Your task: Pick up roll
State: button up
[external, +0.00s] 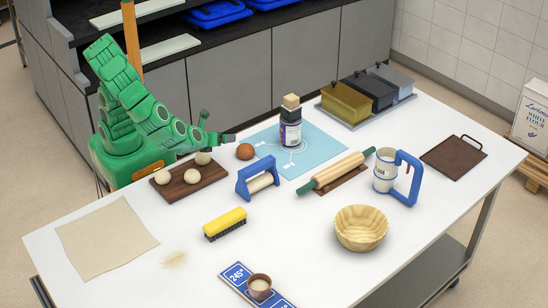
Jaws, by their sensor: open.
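A small round brown roll (245,151) sits on the white table at the left edge of a light blue mat (322,146). My gripper (231,138) is at the end of my green arm, just above and to the left of the roll in the picture. It is open and looks empty; its fingers are small in this view. The roll appears apart from the fingers, though the exact gap is hard to judge.
Pale dough balls (163,177) lie on a dark wooden board (184,190) left of the roll. A blue-framed roller (258,180) stands close in front. A rolling pin (338,170) lies to the right.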

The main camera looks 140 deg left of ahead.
aim_at(240, 151)
jog(key=w+f+m, duration=0.1)
jog(key=w+a+f+m+t+y, duration=0.1)
jog(key=w+f+m, duration=0.2)
jog(key=shift+w+a+f+y, duration=0.2)
jog(key=shift+w+a+y, duration=0.15)
jog(key=shift+a+y, duration=0.05)
jog(key=shift+x, duration=1.3)
jog(key=x, duration=0.3)
jog(key=shift+s+a+f, duration=0.1)
jog(key=shift+s+f, duration=0.05)
jog(key=shift+f, duration=0.25)
jog(key=shift+x, duration=0.8)
jog(key=c, duration=1.1)
